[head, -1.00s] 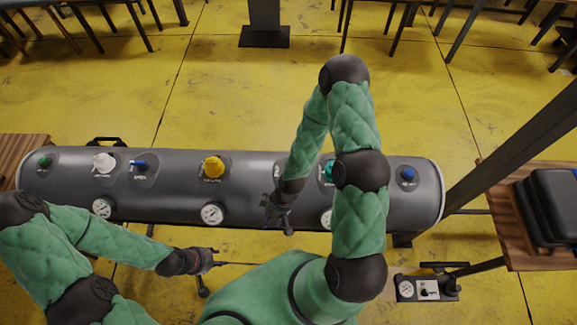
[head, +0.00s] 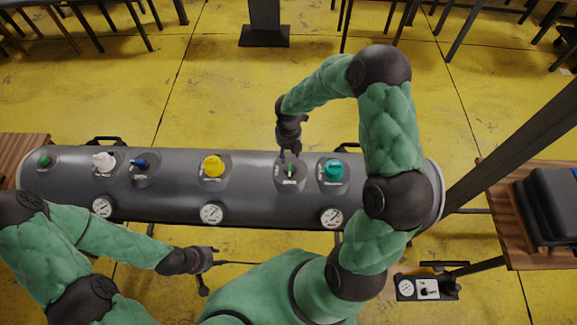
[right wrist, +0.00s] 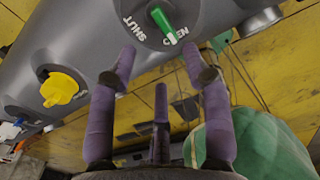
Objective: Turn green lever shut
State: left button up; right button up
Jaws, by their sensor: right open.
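The green lever (head: 290,173) sits on a round dark plate on top of the grey tube, right of centre in the head view. In the right wrist view the green lever (right wrist: 164,25) has a pale tip that points down and right, towards the partly covered OPEN label; the SHUT label is on its left. My right gripper (head: 288,155) is just behind the lever, pointing down at it. In the right wrist view my right gripper (right wrist: 160,66) is open, its fingertips on either side below the lever; contact is not clear. My left gripper (head: 210,258) hangs in front of the tube, its jaws unclear.
A teal knob (head: 333,170) is close on the lever's right, and a yellow knob (head: 213,166) stands to its left. Blue, white and green fittings are farther left. Gauges (head: 211,214) line the tube's front. A wooden table (head: 512,222) stands at right.

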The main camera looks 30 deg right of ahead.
aim_at(288, 168)
notch_tip(288, 168, down, 11)
jog(key=shift+r, duration=0.15)
dwell(0.4)
grip_shut()
